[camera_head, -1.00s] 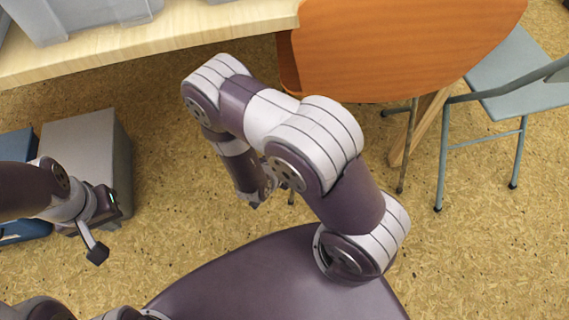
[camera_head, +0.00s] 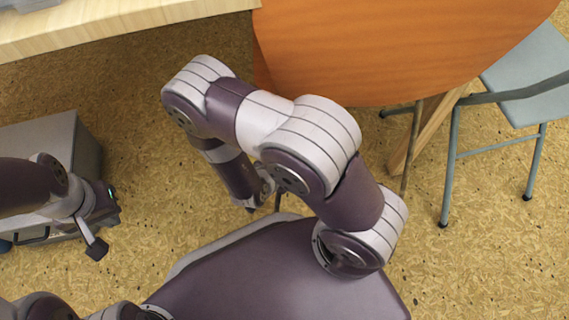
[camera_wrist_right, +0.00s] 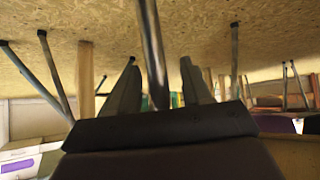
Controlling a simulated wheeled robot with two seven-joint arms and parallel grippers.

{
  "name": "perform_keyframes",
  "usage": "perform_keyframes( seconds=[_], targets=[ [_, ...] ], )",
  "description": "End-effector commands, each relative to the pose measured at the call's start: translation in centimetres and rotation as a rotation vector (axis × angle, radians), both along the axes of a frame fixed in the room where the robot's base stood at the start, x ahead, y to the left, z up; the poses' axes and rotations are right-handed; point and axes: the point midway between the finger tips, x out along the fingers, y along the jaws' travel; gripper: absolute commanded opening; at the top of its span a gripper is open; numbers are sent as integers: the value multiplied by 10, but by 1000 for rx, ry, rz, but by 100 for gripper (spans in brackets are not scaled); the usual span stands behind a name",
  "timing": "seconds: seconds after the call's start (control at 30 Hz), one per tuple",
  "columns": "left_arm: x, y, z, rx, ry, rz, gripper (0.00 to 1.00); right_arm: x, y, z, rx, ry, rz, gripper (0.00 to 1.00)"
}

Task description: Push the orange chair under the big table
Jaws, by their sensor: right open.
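A wide orange panel with a rounded edge (camera_head: 400,50) fills the top of the head view; I cannot tell for sure whether it is a tabletop or part of the chair. A darker orange piece (camera_head: 262,75) shows under its left edge, with thin metal legs (camera_head: 408,150) below; most of it is hidden. My right gripper (camera_head: 250,203) is low beside a thin metal leg. In the right wrist view the right gripper (camera_wrist_right: 160,78) is open, with a metal pole (camera_wrist_right: 151,40) between its fingers. My left gripper (camera_head: 98,228) hangs at the left, away from the orange things.
A pale wooden table (camera_head: 120,18) runs along the top left. A grey box (camera_head: 60,140) stands on the floor behind my left gripper. A grey-blue folding chair (camera_head: 530,80) stands at the right. The speckled floor (camera_head: 480,260) is clear at the lower right.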

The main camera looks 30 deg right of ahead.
Motion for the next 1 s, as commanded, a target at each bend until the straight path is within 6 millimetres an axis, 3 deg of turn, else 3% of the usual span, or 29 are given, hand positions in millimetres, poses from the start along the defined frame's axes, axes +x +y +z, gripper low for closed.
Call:
perform_keyframes(
  seconds=[0.37, 0.5, 0.53, 1.0],
  targets=[
    [0, 0, -3, 0, 0, 0, 0, -1, 1, -2, 0, -1, -1, 48],
    [0, 0, -3, 0, 0, 0, 0, -1, 1, -2, 0, -1, -1, 3],
    [0, 0, -3, 0, 0, 0, 0, -1, 1, -2, 0, -1, -1, 0],
    [0, 0, -3, 0, 0, 0, 0, -1, 0, -2, 0, 1, -1, 0]
  ],
)
